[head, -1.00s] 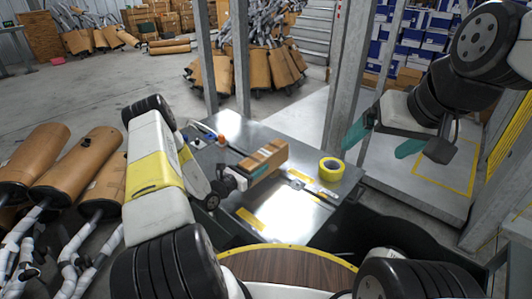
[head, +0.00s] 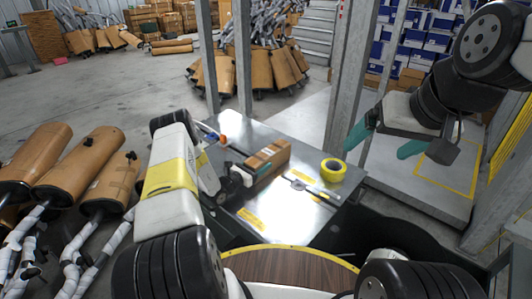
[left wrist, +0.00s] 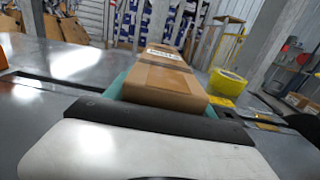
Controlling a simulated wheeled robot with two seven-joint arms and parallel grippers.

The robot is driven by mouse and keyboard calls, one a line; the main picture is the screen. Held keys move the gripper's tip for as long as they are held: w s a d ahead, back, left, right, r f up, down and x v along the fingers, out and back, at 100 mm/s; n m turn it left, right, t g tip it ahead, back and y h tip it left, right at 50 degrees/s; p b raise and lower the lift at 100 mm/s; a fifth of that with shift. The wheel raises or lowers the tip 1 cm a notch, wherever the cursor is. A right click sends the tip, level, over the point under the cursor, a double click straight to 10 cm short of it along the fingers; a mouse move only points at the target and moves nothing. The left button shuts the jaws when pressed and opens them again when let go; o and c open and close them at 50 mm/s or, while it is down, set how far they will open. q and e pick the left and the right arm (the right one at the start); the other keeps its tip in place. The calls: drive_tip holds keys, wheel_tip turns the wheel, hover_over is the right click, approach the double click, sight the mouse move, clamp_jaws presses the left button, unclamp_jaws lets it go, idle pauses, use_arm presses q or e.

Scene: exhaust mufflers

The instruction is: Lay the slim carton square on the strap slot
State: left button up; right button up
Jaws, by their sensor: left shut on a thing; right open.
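The slim carton (head: 268,156) is a long brown cardboard box with a pale label, over the middle of the metal table. My left gripper (head: 249,171) is shut on its near end. The left wrist view shows the carton (left wrist: 166,80) stretching away between teal fingers. I cannot tell whether its underside touches the table. What looks like the strap slot (head: 304,185), a thin dark line with a pale bar, lies on the tabletop right of the carton, apart from it. My right gripper (head: 387,142) is open and empty, right of the table.
A yellow tape roll (head: 333,170) sits on the metal table (head: 290,211) near its right edge. An orange-topped item (head: 222,139) and a blue-tipped tool lie at the far left. A grey post (head: 349,85) rises behind the table. Brown mufflers (head: 88,160) stand at left.

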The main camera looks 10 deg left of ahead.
use_arm(q)
drive_tip(key=o, duration=1.7)
drive_tip(key=shift+f, duration=0.15)
